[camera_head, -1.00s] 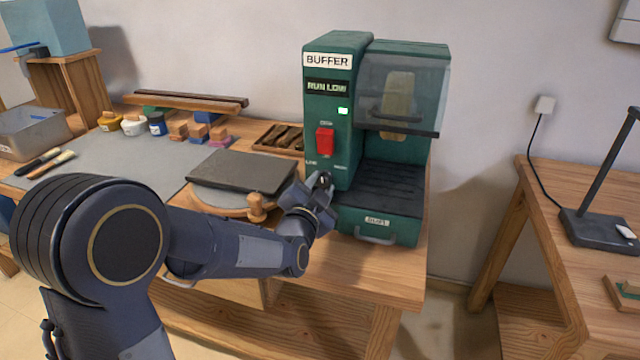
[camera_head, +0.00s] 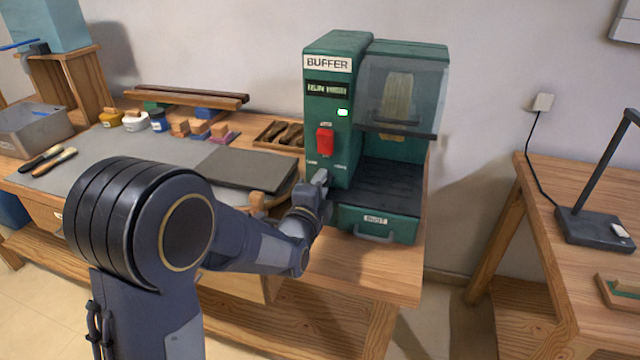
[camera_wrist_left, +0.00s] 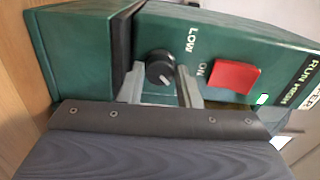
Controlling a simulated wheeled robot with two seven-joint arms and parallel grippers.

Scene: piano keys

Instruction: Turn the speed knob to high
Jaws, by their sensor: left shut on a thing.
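The green buffer machine (camera_head: 338,120) stands on the bench against the wall. Its speed knob (camera_wrist_left: 160,67) is a round black dial with a white mark, beside the word LOW in the left wrist view. My left gripper (camera_wrist_left: 160,78) is shut on the knob, one finger on each side of it. In the head view my left gripper (camera_head: 321,180) is at the lower front of the machine and hides the knob. The display (camera_wrist_left: 306,82) reads RUN HIGH in the left wrist view. My right gripper is not in view.
A red switch (camera_wrist_left: 233,77) marked ON sits near the knob. A clear guard (camera_head: 405,95) covers the brush (camera_head: 397,97), which looks blurred. A dark slab (camera_head: 240,167) lies left of the machine. Another table (camera_head: 560,262) with a lamp stands at the right, across a gap.

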